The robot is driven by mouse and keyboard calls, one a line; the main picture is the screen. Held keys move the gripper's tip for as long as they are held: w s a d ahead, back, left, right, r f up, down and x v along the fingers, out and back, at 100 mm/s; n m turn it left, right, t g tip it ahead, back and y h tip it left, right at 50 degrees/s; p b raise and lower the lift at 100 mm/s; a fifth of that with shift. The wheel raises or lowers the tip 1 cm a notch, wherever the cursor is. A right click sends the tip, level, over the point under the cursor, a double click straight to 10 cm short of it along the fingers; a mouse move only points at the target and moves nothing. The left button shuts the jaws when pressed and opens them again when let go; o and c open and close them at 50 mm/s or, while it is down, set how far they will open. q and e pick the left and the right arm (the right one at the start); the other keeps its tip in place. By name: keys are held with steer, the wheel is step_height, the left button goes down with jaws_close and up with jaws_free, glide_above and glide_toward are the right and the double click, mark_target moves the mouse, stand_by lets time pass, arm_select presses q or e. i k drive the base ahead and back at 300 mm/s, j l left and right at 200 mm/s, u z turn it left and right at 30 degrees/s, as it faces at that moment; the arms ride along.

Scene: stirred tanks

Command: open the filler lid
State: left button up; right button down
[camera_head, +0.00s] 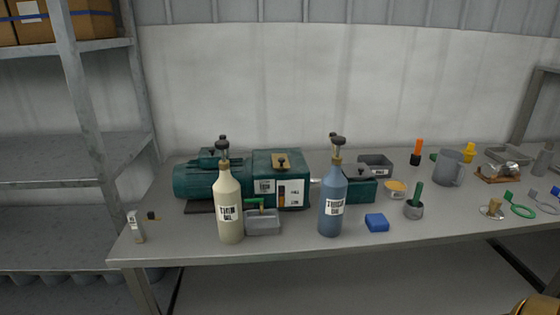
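A green gearbox (265,176) stands on the workbench, left of the middle, joined to a ribbed green motor (195,182) on its left. On its top is a small tan plate with a dark knob (282,161), which looks like the filler lid. It appears to lie on the housing; whether it is fully shut is too small to tell. A label and a small dark sight panel are on the gearbox front. Neither of my grippers shows in the view.
A cream bottle (229,208) and a blue bottle (332,202) stand upright in front of the gearbox, with a grey tray (262,222) between them. A blue block (376,222), grey mug (448,168) and several small items sit to the right. Shelving (70,160) stands left.

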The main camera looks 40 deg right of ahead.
mark_target(279, 160)
steer(key=i+z, duration=0.1)
steer(key=z, duration=0.65)
